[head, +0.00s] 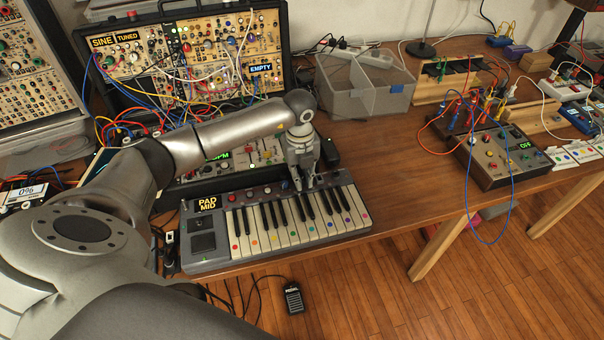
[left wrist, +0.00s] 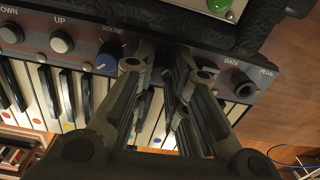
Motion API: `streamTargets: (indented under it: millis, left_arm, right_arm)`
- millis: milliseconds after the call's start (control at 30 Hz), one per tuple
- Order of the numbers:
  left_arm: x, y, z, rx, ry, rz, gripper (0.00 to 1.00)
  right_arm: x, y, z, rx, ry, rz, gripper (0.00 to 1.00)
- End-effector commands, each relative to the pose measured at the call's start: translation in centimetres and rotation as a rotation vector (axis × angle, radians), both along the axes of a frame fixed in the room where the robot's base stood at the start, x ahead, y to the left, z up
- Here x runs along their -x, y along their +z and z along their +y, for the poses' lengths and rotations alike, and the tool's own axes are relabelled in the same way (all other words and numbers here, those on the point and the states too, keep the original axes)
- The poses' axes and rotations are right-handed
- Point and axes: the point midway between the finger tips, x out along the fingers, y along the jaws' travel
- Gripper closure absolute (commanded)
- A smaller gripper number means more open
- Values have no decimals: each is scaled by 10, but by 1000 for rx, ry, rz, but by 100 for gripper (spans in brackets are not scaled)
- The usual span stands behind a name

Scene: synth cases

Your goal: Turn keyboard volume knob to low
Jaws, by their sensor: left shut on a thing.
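The keyboard (head: 206,262) lies on the wooden table, with a small display reading PAD MID and a row of buttons and knobs above its keys. My left gripper (head: 304,184) comes down onto the control strip, right of the blue knob (head: 283,186). My right gripper is not in view.
A synth module (head: 250,158) stands close behind the keyboard, under my left arm. A clear plastic bin (head: 365,86) is behind to the right. A patch box (head: 500,165) with cables stands at the right. Bare table lies right of the keyboard.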

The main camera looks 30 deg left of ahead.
Motion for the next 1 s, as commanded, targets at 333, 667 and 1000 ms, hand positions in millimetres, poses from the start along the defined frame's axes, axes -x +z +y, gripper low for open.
streamTargets:
  millis: [333,667,1000]
  left_arm:
    - [-1,2,0,-1,169,-4,100]
    - [-1,1,0,0,211,-5,100]
    - [-1,2,0,0,210,-5,80]
  right_arm:
    - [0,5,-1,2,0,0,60]
    - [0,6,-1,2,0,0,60]
    - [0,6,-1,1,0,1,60]
